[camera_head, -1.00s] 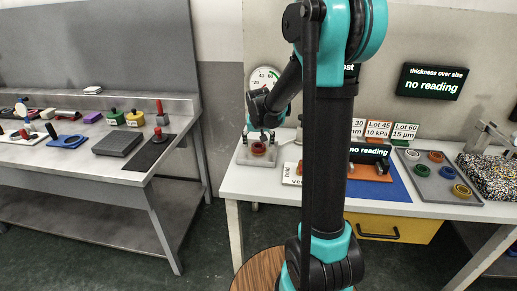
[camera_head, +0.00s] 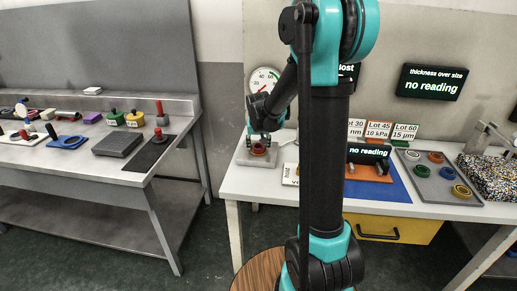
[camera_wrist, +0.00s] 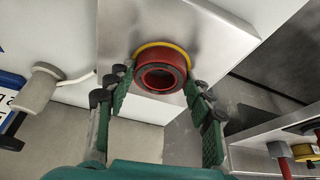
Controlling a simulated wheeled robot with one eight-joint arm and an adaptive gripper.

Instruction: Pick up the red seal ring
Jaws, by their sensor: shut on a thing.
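The red seal ring (camera_wrist: 161,79) shows in the wrist view as a thick ring with a dark hole. A wider yellow band (camera_wrist: 182,49) shows around its far rim. My gripper (camera_wrist: 160,84) has its green-padded fingers on both sides of the red ring and is shut on it. In the head view the ring (camera_head: 258,150) is small, at the grey block (camera_head: 243,158) on the left end of the right table, with my gripper (camera_head: 259,139) over it. I cannot tell whether the ring is lifted at all.
A round gauge (camera_head: 263,80) stands behind my gripper. A grey tray with several coloured rings (camera_head: 420,180) lies at the right, by a speckled block (camera_head: 490,178). The left bench (camera_head: 40,175) holds weights and tools. Floor shows between the tables.

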